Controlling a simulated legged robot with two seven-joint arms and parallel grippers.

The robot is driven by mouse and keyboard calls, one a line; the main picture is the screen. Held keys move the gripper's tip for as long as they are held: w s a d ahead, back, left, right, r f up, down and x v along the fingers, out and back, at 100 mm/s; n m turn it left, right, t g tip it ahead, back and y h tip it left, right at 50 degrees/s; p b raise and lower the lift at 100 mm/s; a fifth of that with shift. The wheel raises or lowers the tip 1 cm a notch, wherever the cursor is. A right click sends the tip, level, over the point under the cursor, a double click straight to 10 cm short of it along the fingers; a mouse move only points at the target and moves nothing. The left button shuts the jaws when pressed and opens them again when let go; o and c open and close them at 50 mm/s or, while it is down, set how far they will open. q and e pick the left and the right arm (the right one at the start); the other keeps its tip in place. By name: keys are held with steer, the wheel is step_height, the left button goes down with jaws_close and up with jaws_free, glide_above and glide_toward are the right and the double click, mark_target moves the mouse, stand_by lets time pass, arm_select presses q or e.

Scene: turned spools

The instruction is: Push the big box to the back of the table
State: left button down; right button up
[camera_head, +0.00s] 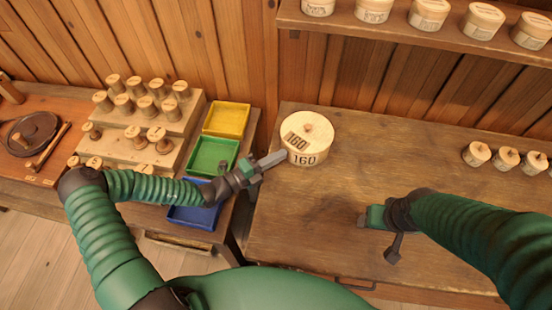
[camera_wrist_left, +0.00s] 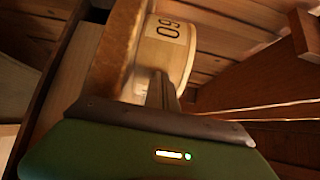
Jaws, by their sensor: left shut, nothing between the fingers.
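The big box is a round pale wooden box (camera_head: 307,139) with a small knob on its lid and the number 160 on its lid and side. It stands on the table (camera_head: 330,225), towards the back left. My left gripper (camera_head: 283,154) is shut and empty, with its tips at the box's front left side. In the left wrist view, the shut fingers (camera_wrist_left: 160,85) point at the side of the box (camera_wrist_left: 165,50); I cannot tell whether they touch.
Several small lidded round boxes (camera_head: 477,154) stand at the table's right. A shelf (camera_head: 400,28) with several tubs runs above the back. A stepped rack of spools (camera_head: 150,125) and yellow (camera_head: 227,119), green (camera_head: 213,155) and blue (camera_head: 193,215) trays are at the left. Table space behind the box is bare.

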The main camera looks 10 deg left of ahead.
mark_target(280, 141)
arm_select(q)
steer(key=w, duration=0.3)
steer(key=w+b, duration=0.1)
steer(key=w, duration=0.4)
steer(key=shift+w+a+f+b, duration=0.35)
steer(key=shift+w+b, duration=0.05)
arm_select(e)
steer(key=shift+w+a+f, duration=0.1)
steer(key=shift+a+f, duration=0.1)
steer(key=shift+f, duration=0.25)
steer(key=shift+w+a+f, duration=0.1)
steer(key=shift+a+f, duration=0.05)
steer(key=shift+f, duration=0.3)
arm_select(q)
steer(key=shift+a+r, duration=0.15)
arm_select(e)
steer(key=shift+a+r, duration=0.1)
steer(key=shift+r, duration=0.05)
arm_select(q)
steer(key=shift+s+d+r, duration=0.1)
steer(key=shift+s+d, duration=0.05)
steer(key=shift+d, duration=0.05)
arm_select(e)
steer(key=shift+s, duration=0.15)
arm_select(q)
steer(key=shift+d, duration=0.1)
arm_select(e)
steer(key=shift+d, duration=0.35)
